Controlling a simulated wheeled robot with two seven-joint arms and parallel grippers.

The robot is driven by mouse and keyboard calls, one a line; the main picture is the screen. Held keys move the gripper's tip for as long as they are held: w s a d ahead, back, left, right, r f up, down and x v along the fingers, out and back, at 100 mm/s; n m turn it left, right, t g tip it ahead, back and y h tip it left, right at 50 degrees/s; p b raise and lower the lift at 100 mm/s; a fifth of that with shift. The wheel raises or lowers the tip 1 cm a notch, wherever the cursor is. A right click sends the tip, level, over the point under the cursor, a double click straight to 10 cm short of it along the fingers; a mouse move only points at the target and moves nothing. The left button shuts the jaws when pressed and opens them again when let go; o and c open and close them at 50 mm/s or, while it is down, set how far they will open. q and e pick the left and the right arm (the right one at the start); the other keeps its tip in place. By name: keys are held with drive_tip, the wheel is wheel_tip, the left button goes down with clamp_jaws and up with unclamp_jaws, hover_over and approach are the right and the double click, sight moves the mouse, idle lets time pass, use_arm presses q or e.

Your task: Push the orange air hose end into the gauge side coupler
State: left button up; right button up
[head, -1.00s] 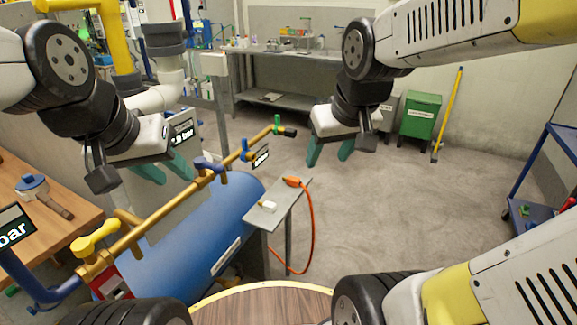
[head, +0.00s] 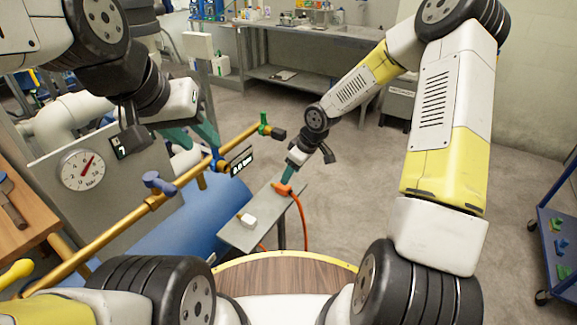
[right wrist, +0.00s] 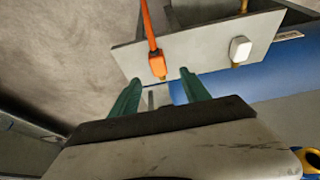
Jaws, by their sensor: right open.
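The orange air hose end (head: 282,188) lies on a small grey shelf (head: 262,212), its orange hose hanging off the edge. It also shows in the right wrist view (right wrist: 157,66). My right gripper (head: 288,174) is just above it. In the right wrist view my right gripper (right wrist: 160,80) is open, with the hose end just beyond the gap between its teal fingertips. A black coupler (head: 278,133) is at the brass pipe's far end, beside a green valve; I cannot tell whether it is the gauge side coupler. My left gripper (head: 198,140) is open and empty above the pipe.
A white-bodied fitting (head: 247,219) lies on the same shelf, left of the hose end. A round gauge (head: 81,170) is on a grey panel at left. A blue tank (head: 180,225) lies below the brass pipe. A blue cart (head: 555,235) stands at right; the floor between is clear.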

sight(283, 186)
drive_tip(key=x, duration=0.8)
drive_tip(key=shift+w+f, duration=0.25)
drive_tip(key=shift+w, duration=0.05)
clamp_jaws()
